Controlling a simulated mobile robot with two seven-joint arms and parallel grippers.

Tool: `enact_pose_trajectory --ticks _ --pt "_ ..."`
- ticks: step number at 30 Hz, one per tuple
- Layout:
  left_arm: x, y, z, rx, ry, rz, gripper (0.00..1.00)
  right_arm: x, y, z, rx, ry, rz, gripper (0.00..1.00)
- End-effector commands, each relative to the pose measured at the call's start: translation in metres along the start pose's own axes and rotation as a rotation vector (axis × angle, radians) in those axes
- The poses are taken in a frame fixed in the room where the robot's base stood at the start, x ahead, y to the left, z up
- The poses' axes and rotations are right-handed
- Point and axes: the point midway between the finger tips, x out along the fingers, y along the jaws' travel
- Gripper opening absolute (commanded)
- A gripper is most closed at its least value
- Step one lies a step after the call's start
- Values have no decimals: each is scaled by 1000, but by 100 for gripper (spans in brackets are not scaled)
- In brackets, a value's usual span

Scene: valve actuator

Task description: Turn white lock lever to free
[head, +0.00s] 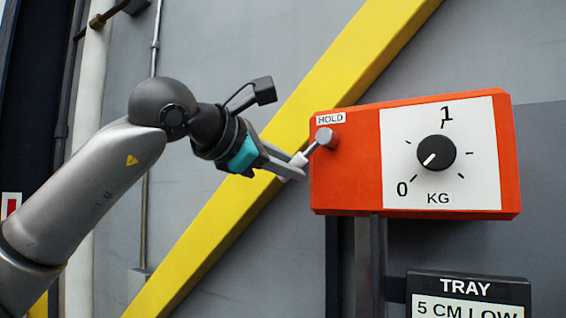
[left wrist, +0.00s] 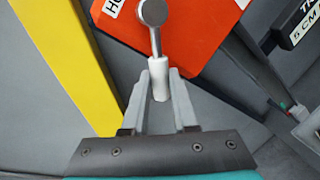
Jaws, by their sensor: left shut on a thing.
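The white lock lever (head: 299,159) is attached by a grey metal rod to a round pivot (head: 326,138) on the left side of the orange box (head: 345,180), just under the HOLD label (head: 331,118). The lever slants down and to the left from the pivot. My left gripper (head: 288,165) is shut on its white grip. In the left wrist view the white lever grip (left wrist: 160,80) sits between the two fingers of my left gripper (left wrist: 160,88). My right gripper is not in view.
The box's white face carries a black knob (head: 436,153) on a KG dial from 0 to 1. A black sign (head: 468,290) reading TRAY is below right. A yellow diagonal beam (head: 300,110) and grey wall are behind. A grey post (head: 371,265) stands under the box.

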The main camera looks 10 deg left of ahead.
Motion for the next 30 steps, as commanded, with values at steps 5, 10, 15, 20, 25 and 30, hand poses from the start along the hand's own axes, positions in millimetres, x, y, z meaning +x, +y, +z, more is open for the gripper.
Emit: enact_pose_trajectory --ticks 5,10,15,20,25,30 --pt "-1 3 3 45 13 4 0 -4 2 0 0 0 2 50" --pt "-1 3 4 62 17 4 0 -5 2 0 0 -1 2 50" --pt "-1 3 4 63 17 4 0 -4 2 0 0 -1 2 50" --pt "-1 3 4 62 17 4 0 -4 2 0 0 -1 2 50" --pt "-1 2 4 61 16 3 43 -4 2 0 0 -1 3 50" --pt "-1 2 4 61 16 2 56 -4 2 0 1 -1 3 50"
